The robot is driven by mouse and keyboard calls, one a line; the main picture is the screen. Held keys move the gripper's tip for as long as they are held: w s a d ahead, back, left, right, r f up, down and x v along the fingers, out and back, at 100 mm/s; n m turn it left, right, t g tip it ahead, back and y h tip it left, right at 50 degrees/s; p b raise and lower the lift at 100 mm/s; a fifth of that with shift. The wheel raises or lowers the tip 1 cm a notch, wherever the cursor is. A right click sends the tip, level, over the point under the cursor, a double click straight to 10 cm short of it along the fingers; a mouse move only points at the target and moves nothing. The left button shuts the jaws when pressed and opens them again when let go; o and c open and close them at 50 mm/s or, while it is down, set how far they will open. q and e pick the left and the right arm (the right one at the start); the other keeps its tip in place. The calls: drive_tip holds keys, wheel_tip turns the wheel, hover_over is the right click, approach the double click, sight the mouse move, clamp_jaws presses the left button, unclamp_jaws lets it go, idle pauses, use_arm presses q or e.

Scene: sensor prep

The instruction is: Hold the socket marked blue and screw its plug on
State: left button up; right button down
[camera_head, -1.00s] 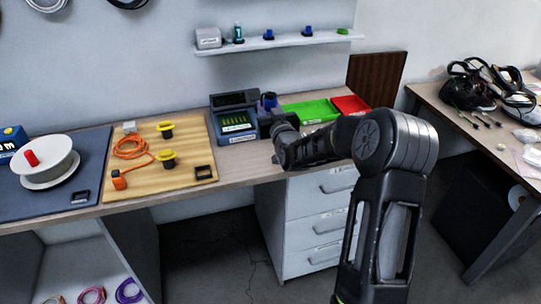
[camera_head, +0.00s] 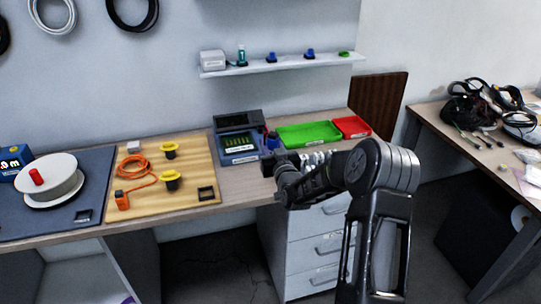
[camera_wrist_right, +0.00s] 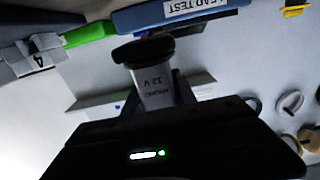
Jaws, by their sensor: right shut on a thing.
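My right gripper (camera_head: 283,168) is at the front of the bench, right of the blue tester. In the right wrist view, the gripper (camera_wrist_right: 155,95) is shut on a grey cylindrical piece (camera_wrist_right: 153,88) with a black cap and a label reading 12 V. In the head view a small dark blue piece (camera_head: 272,140) shows just beyond the gripper; I cannot tell if it is the held one. Two yellow-flanged black pieces (camera_head: 171,178) stand on the wooden board, beside an orange cable (camera_head: 135,166) with an orange connector (camera_head: 122,199). My left gripper is out of view.
The tester (camera_head: 239,146) stands behind the gripper, with a green tray (camera_head: 308,134) and red tray (camera_head: 351,126) to its right. Small blue-topped pieces (camera_head: 309,54) stand on the wall shelf (camera_head: 285,65). A white spool (camera_head: 50,172) lies on the dark mat at left.

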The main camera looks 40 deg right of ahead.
wheel_tip(320, 180, down, 4)
drive_tip(key=shift+p, duration=0.45)
drive_tip(key=shift+f, duration=0.1)
drive_tip(key=shift+f+b, duration=0.15)
drive_tip(key=shift+b, duration=0.15)
drive_tip(key=c, duration=1)
unclamp_jaws()
